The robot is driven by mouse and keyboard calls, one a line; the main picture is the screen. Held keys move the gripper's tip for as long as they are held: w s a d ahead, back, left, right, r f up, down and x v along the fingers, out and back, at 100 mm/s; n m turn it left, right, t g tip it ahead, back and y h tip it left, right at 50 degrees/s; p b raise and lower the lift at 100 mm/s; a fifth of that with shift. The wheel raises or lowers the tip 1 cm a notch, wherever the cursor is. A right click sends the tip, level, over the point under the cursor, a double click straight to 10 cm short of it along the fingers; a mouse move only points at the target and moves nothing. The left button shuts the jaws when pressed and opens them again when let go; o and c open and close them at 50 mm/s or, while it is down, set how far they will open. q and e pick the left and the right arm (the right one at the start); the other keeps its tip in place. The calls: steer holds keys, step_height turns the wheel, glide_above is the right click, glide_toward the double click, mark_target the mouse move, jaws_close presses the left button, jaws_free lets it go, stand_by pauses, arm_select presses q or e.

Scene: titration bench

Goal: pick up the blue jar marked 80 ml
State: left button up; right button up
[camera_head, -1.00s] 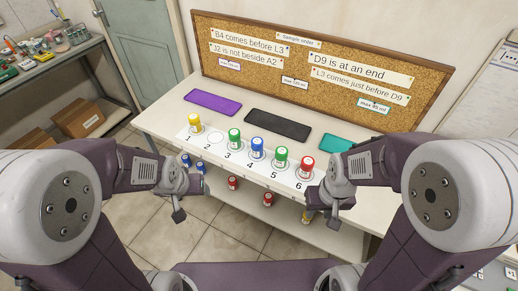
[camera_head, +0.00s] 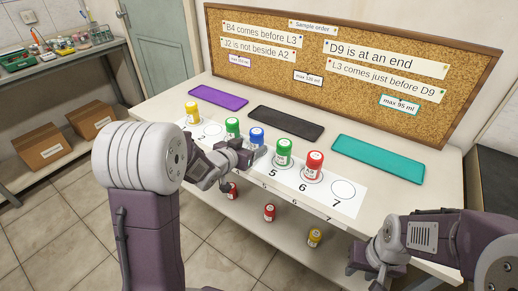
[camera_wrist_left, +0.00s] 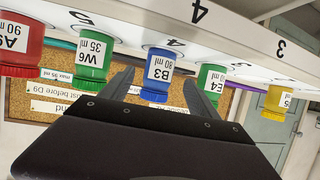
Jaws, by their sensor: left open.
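The blue jar (camera_head: 257,134) stands upright on spot 4 of the white numbered strip, between two green jars. In the left wrist view, which is upside down, the blue jar (camera_wrist_left: 157,75) has a label reading B3 and what looks like 80 ml. My left gripper (camera_head: 248,156) is at the front of the strip, close to the blue jar. In its wrist view the open fingers (camera_wrist_left: 163,84) point at the jar, one on each side, with gaps; contact is not visible. My right gripper (camera_head: 360,263) is low at the right, away from the jars; its jaws are unclear.
Green jars stand on spots 3 (camera_head: 232,127) and 5 (camera_head: 284,151), near the blue jar. A yellow jar (camera_head: 193,112) is on spot 1 and a red jar (camera_head: 314,164) on spot 6. Spots 2 and 7 are empty. Purple (camera_head: 218,97), black (camera_head: 286,122) and teal (camera_head: 378,158) mats lie behind.

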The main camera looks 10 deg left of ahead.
mark_target(253, 144)
arm_select(q)
steer(key=x, duration=0.3)
steer(key=shift+s+f, duration=0.1)
steer(key=b+x, duration=0.1)
steer(key=x, duration=0.4)
steer(key=shift+w+d+b, duration=0.2)
steer(key=shift+w+b, duration=0.05)
steer(key=shift+b, duration=0.05)
steer(key=shift+s, duration=0.1)
steer(key=c, duration=1.5)
step_height(253, 144, up, 10)
steer(key=p, duration=0.5)
